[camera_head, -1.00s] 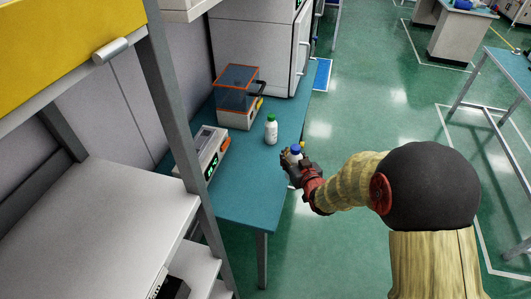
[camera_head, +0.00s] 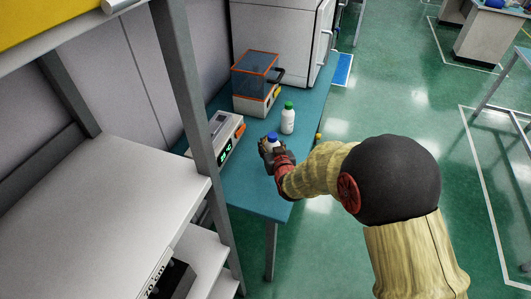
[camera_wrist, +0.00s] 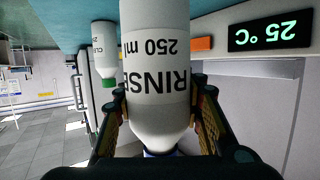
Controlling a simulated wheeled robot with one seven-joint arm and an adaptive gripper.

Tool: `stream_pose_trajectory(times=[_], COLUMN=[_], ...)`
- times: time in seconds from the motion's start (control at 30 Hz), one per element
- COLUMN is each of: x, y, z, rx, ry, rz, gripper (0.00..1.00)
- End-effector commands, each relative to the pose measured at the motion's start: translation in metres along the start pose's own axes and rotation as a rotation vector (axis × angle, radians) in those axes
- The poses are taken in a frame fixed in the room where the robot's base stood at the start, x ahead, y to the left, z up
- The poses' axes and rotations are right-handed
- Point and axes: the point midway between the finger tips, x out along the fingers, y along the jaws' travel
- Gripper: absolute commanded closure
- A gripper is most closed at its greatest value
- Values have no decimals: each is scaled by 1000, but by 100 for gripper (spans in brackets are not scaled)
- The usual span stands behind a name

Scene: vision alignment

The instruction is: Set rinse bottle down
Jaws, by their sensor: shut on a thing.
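The rinse bottle, white with a blue cap (camera_head: 272,138), is in my gripper (camera_head: 274,153) over the front part of the teal table (camera_head: 255,199). In the wrist view the rinse bottle (camera_wrist: 157,85) fills the middle, with "RINSE 250 ml" upside down. Both fingers of my gripper (camera_wrist: 160,115) press on its sides near the shoulder. Its base is at the top of the wrist view, near the teal surface; I cannot tell whether it touches.
A white bottle with a green cap (camera_head: 288,119) stands on the table just behind. A device with a green display (camera_head: 222,137) is to the left. An orange-edged box (camera_head: 256,78) stands farther back. A grey shelf post (camera_head: 190,100) is at left.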

Motion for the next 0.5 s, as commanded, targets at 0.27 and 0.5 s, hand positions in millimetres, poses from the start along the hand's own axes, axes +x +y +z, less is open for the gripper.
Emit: stream_pose_trajectory(times=[0.27,0.5], x=[10,19], y=[-13,-12], z=[14,42], rx=[0,1], ry=[0,2], rz=[-1,1], gripper=[100,100])
